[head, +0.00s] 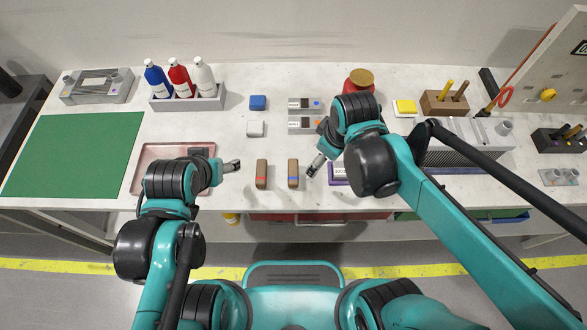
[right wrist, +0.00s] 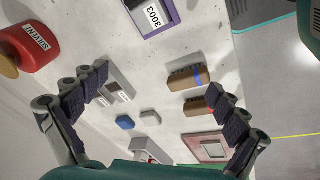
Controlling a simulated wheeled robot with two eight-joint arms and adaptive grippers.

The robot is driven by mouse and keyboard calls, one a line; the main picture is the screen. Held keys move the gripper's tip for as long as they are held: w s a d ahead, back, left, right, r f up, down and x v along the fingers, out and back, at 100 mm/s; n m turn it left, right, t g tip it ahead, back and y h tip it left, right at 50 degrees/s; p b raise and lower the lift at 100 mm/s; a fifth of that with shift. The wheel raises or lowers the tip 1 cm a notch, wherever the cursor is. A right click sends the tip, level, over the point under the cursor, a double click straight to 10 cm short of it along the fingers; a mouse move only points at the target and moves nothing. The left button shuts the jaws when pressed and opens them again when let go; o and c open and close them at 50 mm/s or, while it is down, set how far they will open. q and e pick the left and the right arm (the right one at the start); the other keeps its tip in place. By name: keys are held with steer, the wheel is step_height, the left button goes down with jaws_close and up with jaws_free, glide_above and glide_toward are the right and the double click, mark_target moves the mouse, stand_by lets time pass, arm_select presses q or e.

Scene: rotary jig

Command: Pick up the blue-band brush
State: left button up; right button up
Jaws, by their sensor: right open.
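The blue-band brush (head: 293,174) is a brown block with a blue band, lying on the bench to the right of a similar red-band brush (head: 261,174). In the right wrist view the blue-band brush (right wrist: 187,78) lies above the red-band brush (right wrist: 195,106). My right gripper (head: 315,165) is just right of the blue-band brush in the head view.
A purple-framed holder (head: 338,174) is just right of my right gripper, partly hidden by my arm. Blue (head: 257,102) and white (head: 255,129) blocks and grey labelled holders (head: 299,104) stand farther back. A pinkish tray (head: 150,154) lies by my left arm.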

mark_target(293, 171)
steer(key=a+n+g, duration=0.1)
steer(key=a+n, duration=0.1)
steer(key=a+f+n+g+p, duration=0.1)
steer(key=a+n, duration=0.1)
steer(key=a, duration=0.1)
steer(key=w+a+f+n+g+p, duration=0.1)
steer(key=a+n, duration=0.2)
steer(key=shift+w+h, duration=0.1)
steer(key=shift+h, duration=0.3)
steer(key=shift+a+f+n, duration=0.25)
steer(key=shift+n, duration=0.15)
steer(key=shift+a+f, duration=0.1)
steer(key=shift+f, duration=0.25)
steer(key=f+b, duration=0.3)
steer(key=f, duration=0.4)
steer(key=shift+s+f+b, duration=0.2)
steer(key=shift+b, duration=0.1)
steer(key=shift+r, duration=0.1)
steer(key=shift+c, duration=0.3)
steer(key=c, duration=1.2)
